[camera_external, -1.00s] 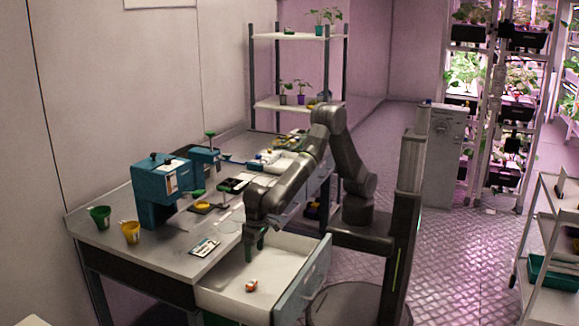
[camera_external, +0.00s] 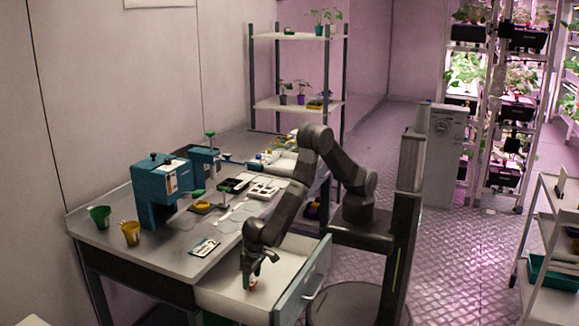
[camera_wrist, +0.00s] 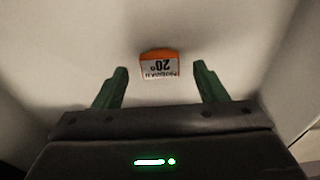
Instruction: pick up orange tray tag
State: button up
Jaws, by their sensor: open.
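In the external view a small part of the tag (camera_external: 253,284) shows beside the fingers. My gripper (camera_wrist: 160,85) is open, its two green fingers spread to the left and right of the tag and pointing down into the drawer. The tag sits between the finger lines, a little beyond the tips in the wrist picture. I cannot tell the exact height gap. In the external view my gripper (camera_external: 258,270) is low inside the drawer.
The open drawer (camera_external: 318,274) has raised walls around my gripper. The grey bench (camera_external: 165,251) above holds a blue device (camera_external: 152,197), a green cup (camera_external: 100,217), a yellow cup (camera_external: 131,232) and a flat card (camera_external: 204,247). The drawer floor around the tag looks clear.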

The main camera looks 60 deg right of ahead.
jog(key=shift+w+f, duration=0.1)
jog(key=shift+f, duration=0.6)
jog(key=c, duration=1)
jog(key=shift+c, duration=0.2)
jog(key=shift+r, duration=0.1)
